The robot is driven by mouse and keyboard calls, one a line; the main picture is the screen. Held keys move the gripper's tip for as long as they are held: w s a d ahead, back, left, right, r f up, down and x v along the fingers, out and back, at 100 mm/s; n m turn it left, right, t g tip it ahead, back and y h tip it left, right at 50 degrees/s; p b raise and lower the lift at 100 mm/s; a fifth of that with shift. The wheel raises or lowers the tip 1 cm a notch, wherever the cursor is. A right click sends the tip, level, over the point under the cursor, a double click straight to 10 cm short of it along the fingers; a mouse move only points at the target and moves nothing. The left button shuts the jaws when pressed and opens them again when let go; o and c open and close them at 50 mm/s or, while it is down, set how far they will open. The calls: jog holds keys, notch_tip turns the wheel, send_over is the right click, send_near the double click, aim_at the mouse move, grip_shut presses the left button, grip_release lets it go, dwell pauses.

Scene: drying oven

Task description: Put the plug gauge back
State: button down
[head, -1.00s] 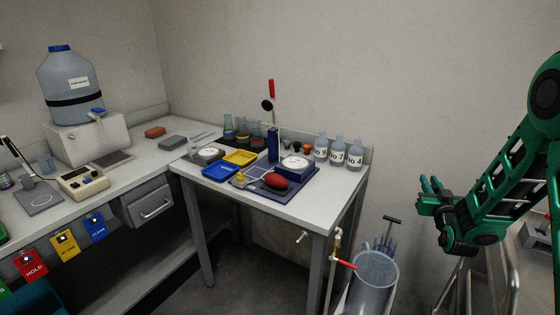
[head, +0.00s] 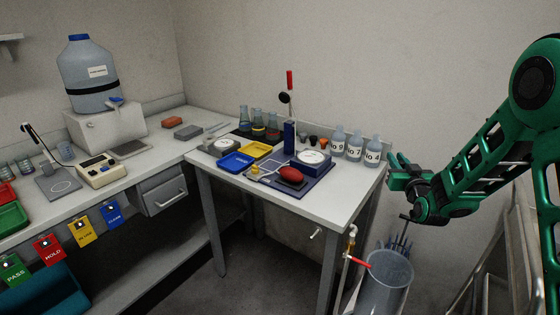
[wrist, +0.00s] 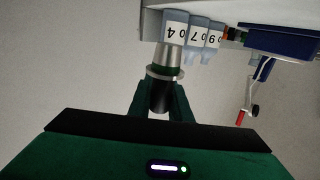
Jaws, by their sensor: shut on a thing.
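My gripper (head: 396,176) is at the right of the head view, just right of the small table's right end, with its fingers pointing left. In the wrist view my gripper (wrist: 160,105) is shut on the plug gauge (wrist: 163,73). The gauge has a black grip between the fingers, a silver flange, a green band and a silver cylinder pointing away from the gripper. It is held in the air, and its far end overlaps the bottles in that view. In the head view I cannot make out the gauge.
The small table (head: 320,211) holds numbered bottles (head: 372,148), a blue tray (head: 235,161), a yellow tray (head: 257,150), a blue stand (head: 289,136) and a red oval object (head: 291,175). A clear bin (head: 386,282) stands beside it, below my gripper. A long bench (head: 85,198) is at left.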

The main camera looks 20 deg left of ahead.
jog(key=s+a+r+n+g+y, duration=0.1)
jog(key=s+a+r+n+y, duration=0.1)
jog(key=a, duration=0.7)
jog(key=s+a+r+n+g+y, duration=0.1)
jog(key=a+r+y, duration=0.15)
jog(key=a, duration=0.75)
jog(key=s+a+r+n+g+y, duration=0.1)
jog(key=s+a+n+y, duration=0.1)
jog(key=a, duration=0.7)
send_over(335, 177)
jog(key=shift+y, duration=0.25)
jog(key=shift+f, duration=5.35)
jog(key=shift+s, duration=0.1)
jog(key=c, duration=1.6)
grip_release()
jog(key=shift+c, duration=0.2)
